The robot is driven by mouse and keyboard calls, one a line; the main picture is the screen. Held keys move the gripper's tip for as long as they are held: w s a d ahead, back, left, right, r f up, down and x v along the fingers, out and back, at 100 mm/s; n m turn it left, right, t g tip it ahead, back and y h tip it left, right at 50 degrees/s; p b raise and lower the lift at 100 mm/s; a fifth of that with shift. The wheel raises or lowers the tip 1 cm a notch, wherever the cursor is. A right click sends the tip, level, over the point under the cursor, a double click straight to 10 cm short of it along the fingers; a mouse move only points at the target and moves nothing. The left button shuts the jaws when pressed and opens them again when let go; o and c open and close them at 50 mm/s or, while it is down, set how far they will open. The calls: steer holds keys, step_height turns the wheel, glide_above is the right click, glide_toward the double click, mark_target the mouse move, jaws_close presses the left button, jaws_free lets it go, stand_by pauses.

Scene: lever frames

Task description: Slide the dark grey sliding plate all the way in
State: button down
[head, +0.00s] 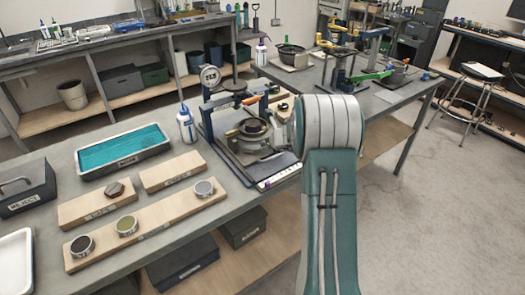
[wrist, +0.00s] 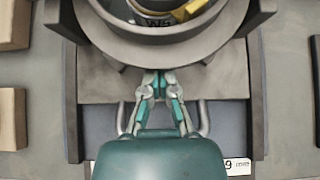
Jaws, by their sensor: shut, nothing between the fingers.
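The dark grey sliding plate (wrist: 100,88) lies between two dark side rails in the wrist view, with a round metal cup (wrist: 125,45) on top. A pale U-shaped handle (wrist: 205,115) sticks out from its front edge; the handle's middle is hidden by my gripper. My gripper (wrist: 160,78) is shut and empty. Its fingertips are over the plate's front part, close to the cup, between the handle's two sides. I cannot tell whether they touch anything. In the head view the press-like fixture (head: 250,150) stands on the bench, and my arm hides the gripper.
A dial gauge (head: 210,78) tops the fixture. A white bottle (head: 187,124) and a teal-filled tray (head: 122,150) stand to its left. Wooden boards (head: 172,172) lie in front of the tray. A white label (wrist: 237,167) is at the base's front right.

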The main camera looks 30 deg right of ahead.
mark_target(260, 135)
steer(key=shift+w+a, duration=0.2)
steer(key=shift+w, duration=2.4)
steer(key=shift+s+f+v, duration=0.15)
steer(key=shift+f+v, duration=0.05)
steer(key=shift+v, duration=0.9)
steer(key=shift+s+f+v, duration=0.2)
steer(key=shift+v, duration=0.95)
steer(key=shift+s+f+v, duration=0.15)
steer(key=shift+f+v, duration=0.05)
steer(key=shift+v, duration=0.9)
